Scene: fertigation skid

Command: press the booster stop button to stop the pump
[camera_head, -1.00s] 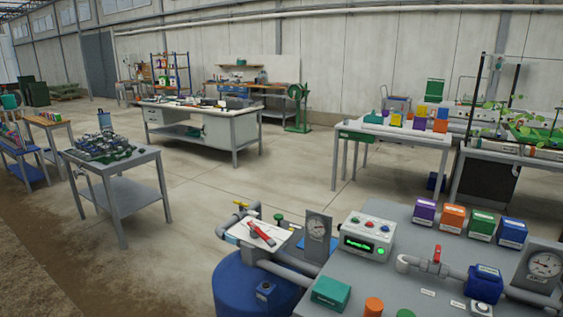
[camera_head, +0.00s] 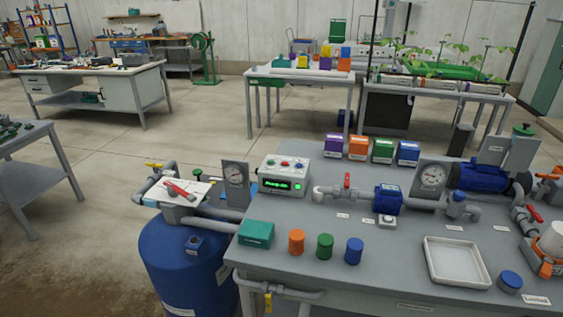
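A light grey control box (camera_head: 272,184) sits at the back left of the grey skid table. It has a lit green display (camera_head: 276,184), a green light or button (camera_head: 297,187) beside the display, and several small coloured knobs or buttons on its sloped top, including a red one (camera_head: 300,166). A blue motor-like pump (camera_head: 480,178) stands at the back right. Labels are too small to read. Neither of my grippers is in view.
Open floor (camera_head: 110,190) lies beyond.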

